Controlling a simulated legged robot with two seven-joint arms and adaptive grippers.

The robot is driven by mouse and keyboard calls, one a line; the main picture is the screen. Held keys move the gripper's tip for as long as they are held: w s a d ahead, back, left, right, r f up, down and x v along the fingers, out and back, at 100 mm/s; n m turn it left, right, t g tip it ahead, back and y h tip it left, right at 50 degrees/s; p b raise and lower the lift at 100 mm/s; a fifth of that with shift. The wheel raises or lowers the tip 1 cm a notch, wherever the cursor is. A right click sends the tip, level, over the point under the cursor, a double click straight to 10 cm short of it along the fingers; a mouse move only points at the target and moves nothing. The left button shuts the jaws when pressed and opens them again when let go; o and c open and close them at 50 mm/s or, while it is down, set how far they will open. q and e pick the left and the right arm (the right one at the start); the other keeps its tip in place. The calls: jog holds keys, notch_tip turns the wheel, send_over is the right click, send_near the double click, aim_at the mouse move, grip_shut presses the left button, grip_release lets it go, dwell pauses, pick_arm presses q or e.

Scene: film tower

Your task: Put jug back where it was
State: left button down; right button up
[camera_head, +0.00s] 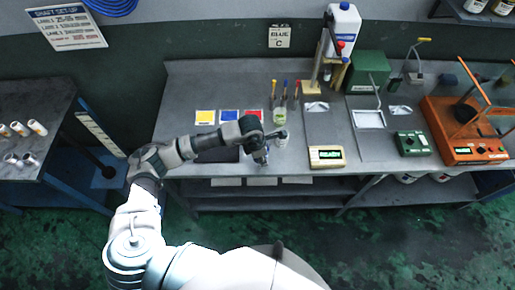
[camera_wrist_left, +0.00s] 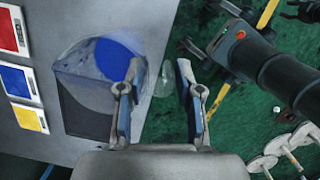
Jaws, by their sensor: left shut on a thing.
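The jug (camera_wrist_left: 92,62) is clear, with a blue disc-like area inside, in the left wrist view. It is ahead and left of my left gripper (camera_wrist_left: 160,82). A clear part, seemingly its handle, lies between the fingertips, and the gripper is shut on it. In the head view my left gripper (camera_head: 264,156) is at the front edge of the bench, right of the dark mat (camera_head: 218,154); the jug is hard to make out there. A dark clawed part in the top right corner of the left wrist view may be my right gripper (camera_wrist_left: 304,10); its state is unclear.
Yellow (camera_head: 205,117), blue (camera_head: 229,116) and red (camera_head: 252,116) cards lie behind the mat. A bottle (camera_head: 280,113) stands near several coloured-tipped droppers. A lit display box (camera_head: 326,156) is to the right. A green box (camera_head: 368,71) and an orange device (camera_head: 463,130) stand farther right.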

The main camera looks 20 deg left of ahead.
pick_arm(q)
jog(key=w+a, duration=0.1)
jog(key=w, duration=0.1)
jog(key=w+a, duration=0.2)
jog(key=shift+w+a+f+p, duration=0.2)
jog(key=shift+p, duration=0.15)
jog(key=shift+w+a+f, duration=0.1)
jog(key=shift+w+a, duration=0.1)
jog(key=shift+a+f, duration=0.1)
jog(key=shift+f, duration=0.1)
notch_tip(320, 180, down, 2)
jog(key=shift+f+p, duration=0.1)
jog(key=shift+p, duration=0.45)
jog(key=shift+d+f, duration=0.25)
jog(key=shift+f, duration=0.05)
jog(key=shift+d+f, duration=0.1)
jog(key=shift+d, duration=0.1)
jog(key=c, duration=1.1)
grip_release()
jog(key=shift+f, duration=0.15)
jog(key=o, duration=0.3)
jog(key=shift+o, duration=0.2)
jog(key=shift+a, duration=0.25)
pick_arm(e)
jog(key=shift+s+a+r, duration=0.1)
jog(key=shift+r, duration=0.5)
jog(key=shift+s+a+r, duration=0.1)
jog(key=shift+r, duration=0.45)
jog(key=shift+w+r, duration=0.1)
